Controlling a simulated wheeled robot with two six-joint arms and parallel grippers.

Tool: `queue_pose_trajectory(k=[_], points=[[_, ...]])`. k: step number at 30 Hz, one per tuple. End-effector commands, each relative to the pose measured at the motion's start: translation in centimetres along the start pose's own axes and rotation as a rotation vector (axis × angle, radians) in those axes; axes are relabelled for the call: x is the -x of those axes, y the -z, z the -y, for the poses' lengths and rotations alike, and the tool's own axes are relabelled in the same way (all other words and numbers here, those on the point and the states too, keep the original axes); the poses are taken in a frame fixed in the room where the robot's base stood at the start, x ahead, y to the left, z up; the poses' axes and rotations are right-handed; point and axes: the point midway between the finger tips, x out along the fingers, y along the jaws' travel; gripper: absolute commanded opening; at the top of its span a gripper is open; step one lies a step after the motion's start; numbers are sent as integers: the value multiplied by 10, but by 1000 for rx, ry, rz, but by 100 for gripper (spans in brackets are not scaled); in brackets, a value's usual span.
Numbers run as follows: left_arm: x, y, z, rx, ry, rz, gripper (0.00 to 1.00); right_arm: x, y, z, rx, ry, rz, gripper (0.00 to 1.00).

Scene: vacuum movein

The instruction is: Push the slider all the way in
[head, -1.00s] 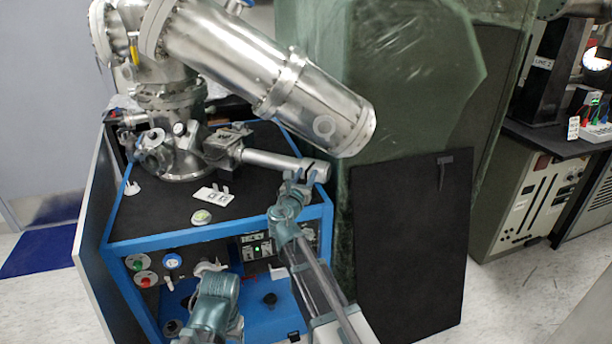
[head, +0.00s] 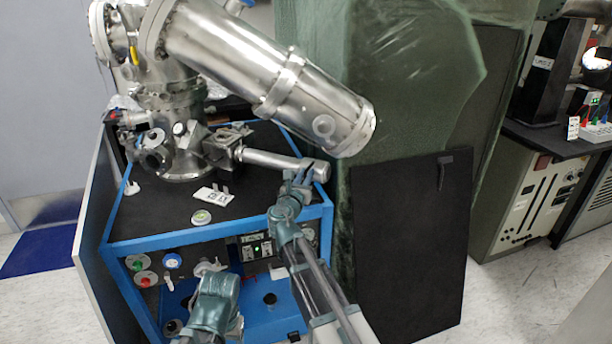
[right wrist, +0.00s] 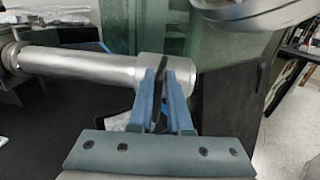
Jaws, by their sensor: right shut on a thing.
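The slider (head: 270,160) is a silver horizontal rod that sticks out to the right from the steel chamber, with a thicker cylindrical end. In the right wrist view the rod (right wrist: 85,68) runs in from the left. My right gripper (head: 303,177) is at the thick end. In the right wrist view its two blue fingers (right wrist: 167,90) are close together on that end, shut on the slider, with a thin dark strip between them. A length of rod shows between the end and the chamber. My left gripper (head: 210,270) is low in front of the blue cabinet; its fingers are unclear.
The steel chamber (head: 180,150) stands on the black top of the blue cabinet (head: 220,236). A large steel cylinder (head: 270,80) slants above the slider. A green covered block (head: 400,90) and a dark panel (head: 410,250) stand close on the right.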

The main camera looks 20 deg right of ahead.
Motion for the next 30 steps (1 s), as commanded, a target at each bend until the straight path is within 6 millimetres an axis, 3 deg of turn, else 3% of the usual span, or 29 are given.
queue_pose_trajectory(k=[25,30], points=[[0,0,0,0,0,0,67,1,0,-2,1,-6,0,0],[0,0,0,0,0,0,67,-1,0,-13,1,-7,0,0]])
